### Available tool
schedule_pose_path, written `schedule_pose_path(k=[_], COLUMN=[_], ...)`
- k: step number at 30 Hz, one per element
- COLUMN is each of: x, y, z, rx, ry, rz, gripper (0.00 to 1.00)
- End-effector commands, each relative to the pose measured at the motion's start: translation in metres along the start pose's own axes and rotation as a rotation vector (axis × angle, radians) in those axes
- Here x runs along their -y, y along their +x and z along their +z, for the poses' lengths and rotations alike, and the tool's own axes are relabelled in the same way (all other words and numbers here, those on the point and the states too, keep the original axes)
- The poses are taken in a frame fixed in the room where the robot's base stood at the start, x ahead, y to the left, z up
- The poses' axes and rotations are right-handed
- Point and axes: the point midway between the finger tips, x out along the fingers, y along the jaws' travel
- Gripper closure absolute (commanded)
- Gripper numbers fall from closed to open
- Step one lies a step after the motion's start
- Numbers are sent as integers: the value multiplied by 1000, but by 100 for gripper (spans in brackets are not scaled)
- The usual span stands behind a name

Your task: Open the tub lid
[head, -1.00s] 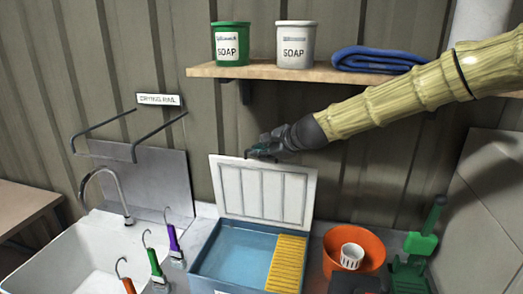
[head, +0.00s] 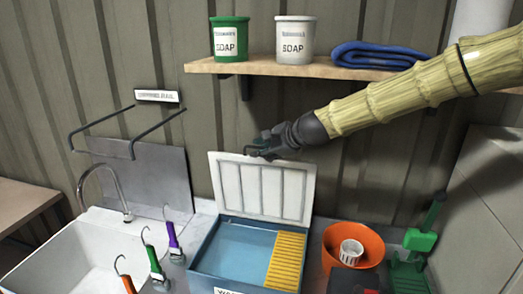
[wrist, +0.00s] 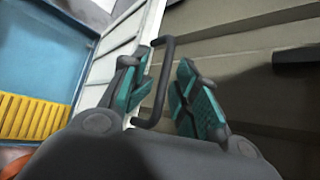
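The blue tub (head: 235,248) stands on the counter with its white ribbed lid (head: 262,190) raised, standing nearly upright at the tub's back edge. My gripper (head: 262,146) is at the lid's top edge. In the wrist view my gripper (wrist: 165,95) has its teal-padded fingers apart.
A yellow ribbed board (head: 286,262) lies in the tub's right side. An orange bowl (head: 371,245) with a white cup (head: 351,252) stands to the right. Hooked tools and a white sink (head: 75,250) are left. A shelf (head: 320,70) with soap tubs is above.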

Motion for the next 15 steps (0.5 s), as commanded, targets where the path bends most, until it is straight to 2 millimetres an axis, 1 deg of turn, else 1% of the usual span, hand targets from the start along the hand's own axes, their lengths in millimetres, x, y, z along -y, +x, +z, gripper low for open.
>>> schedule_pose_path(k=[15], x=[1], y=[-75], z=[0], rx=[0], ry=[0], rz=[-2], gripper=[70])
